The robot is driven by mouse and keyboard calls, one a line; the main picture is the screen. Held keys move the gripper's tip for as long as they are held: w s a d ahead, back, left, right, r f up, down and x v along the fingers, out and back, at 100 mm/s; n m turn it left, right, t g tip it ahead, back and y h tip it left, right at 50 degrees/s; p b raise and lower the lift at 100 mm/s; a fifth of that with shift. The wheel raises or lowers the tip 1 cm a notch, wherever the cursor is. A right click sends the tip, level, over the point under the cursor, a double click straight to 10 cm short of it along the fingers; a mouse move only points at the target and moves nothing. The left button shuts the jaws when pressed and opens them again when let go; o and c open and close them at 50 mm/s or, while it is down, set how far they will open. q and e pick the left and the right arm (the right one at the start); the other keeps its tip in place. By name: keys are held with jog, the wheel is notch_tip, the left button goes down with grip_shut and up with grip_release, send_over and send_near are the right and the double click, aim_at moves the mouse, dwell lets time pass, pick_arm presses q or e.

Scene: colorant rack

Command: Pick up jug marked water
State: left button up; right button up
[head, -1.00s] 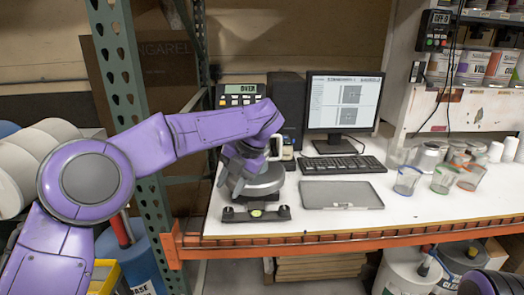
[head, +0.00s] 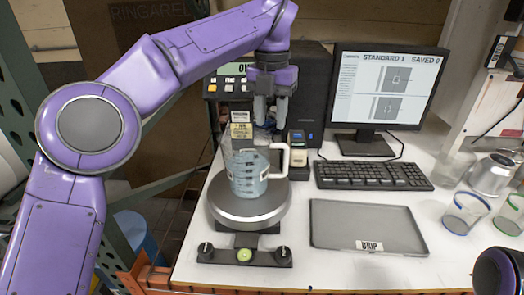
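A clear jug (head: 249,174) with bluish liquid, dark graduation marks and a white handle on its right stands upright on the round metal pan (head: 226,212) of a scale. I cannot read any water marking on it. My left gripper (head: 270,118) hangs above the jug, toward its handle side, with its fingers pointing down. A gap shows between the fingers and nothing is held in them. The fingertips look apart from the jug. My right gripper is out of view; only a purple part of my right arm shows at the lower right.
A grey tray (head: 366,216) lies right of the scale. A keyboard (head: 374,176) and monitor (head: 392,88) stand behind it. The scale display (head: 232,78) is behind my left arm. A metal can (head: 492,174) and clear cups (head: 464,212) stand at the right.

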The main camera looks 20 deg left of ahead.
aim_at(268, 156)
pick_arm(q)
jog(key=shift+w+d+f+b, duration=0.15)
jog(key=shift+f+b, duration=0.45)
jog(key=shift+f, duration=0.65)
jog(key=s+f, duration=0.2)
jog(key=s, duration=0.1)
jog(key=shift+s+f, duration=0.2)
jog(key=shift+f, duration=0.6)
jog(key=f, duration=0.1)
jog(key=w+f, duration=0.2)
jog(key=f, duration=0.1)
jog(key=shift+w+f, duration=0.1)
jog(key=shift+s+r, duration=0.25)
jog(key=shift+s, duration=0.2)
jog(key=shift+s+r, duration=0.1)
jog(key=shift+s, duration=0.05)
jog(key=c, duration=0.4)
grip_shut()
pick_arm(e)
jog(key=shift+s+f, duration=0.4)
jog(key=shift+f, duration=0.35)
